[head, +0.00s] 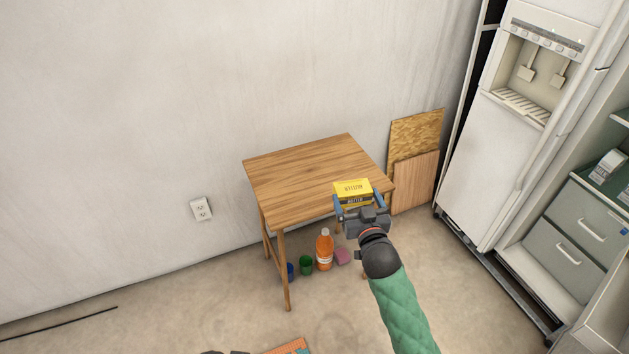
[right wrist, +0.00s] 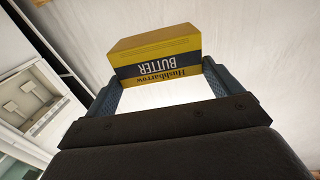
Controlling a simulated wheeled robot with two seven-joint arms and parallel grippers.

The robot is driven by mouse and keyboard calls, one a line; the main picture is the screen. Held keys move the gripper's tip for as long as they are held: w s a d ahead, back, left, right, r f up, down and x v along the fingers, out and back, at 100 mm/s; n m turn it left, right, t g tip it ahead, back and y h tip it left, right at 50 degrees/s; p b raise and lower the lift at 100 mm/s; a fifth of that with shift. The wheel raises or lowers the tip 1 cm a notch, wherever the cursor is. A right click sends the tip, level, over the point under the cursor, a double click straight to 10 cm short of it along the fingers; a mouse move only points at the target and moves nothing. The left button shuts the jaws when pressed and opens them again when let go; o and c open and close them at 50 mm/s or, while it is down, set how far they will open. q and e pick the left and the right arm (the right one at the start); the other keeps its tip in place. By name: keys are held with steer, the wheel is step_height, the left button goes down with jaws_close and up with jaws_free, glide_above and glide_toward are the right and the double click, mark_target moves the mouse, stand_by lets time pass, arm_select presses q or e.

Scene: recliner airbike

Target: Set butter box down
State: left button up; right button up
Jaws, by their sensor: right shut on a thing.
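A yellow butter box (head: 353,189) with a dark band is between the fingers of my right gripper (head: 354,204). My right gripper is shut on the box, and the box shows at its fingertips in the right wrist view (right wrist: 155,55), its lettering upside down. In the head view the box overlaps the right front part of the small wooden table (head: 300,175). I cannot tell whether the box touches the tabletop or is above it. The rest of the tabletop is bare. My left gripper is not in view.
An orange bottle (head: 324,251), a green cup (head: 306,265), a blue item (head: 290,271) and a pink item (head: 343,256) are on the floor below the table. Wooden boards (head: 414,160) lean on the wall beside a white fridge (head: 465,150). Grey drawers (head: 580,220) stand at right.

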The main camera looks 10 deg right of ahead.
steer(key=w+a+n+y+b, duration=0.25)
steer(key=w+a+y, duration=0.2)
steer(key=w, duration=0.65)
glide_above(296, 198)
steer(key=shift+g+h, duration=0.25)
steer(key=shift+g, duration=0.15)
step_height(296, 198, down, 8)
steer(key=shift+r+p, duration=0.15)
steer(key=shift+p, duration=0.2)
step_height(296, 198, down, 4)
steer(key=shift+r, duration=0.25)
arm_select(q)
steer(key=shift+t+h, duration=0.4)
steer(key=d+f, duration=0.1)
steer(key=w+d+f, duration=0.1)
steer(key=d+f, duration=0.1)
arm_select(e)
steer(key=shift+f, duration=0.25)
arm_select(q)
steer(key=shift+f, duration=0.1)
arm_select(e)
steer(key=shift+f, duration=0.15)
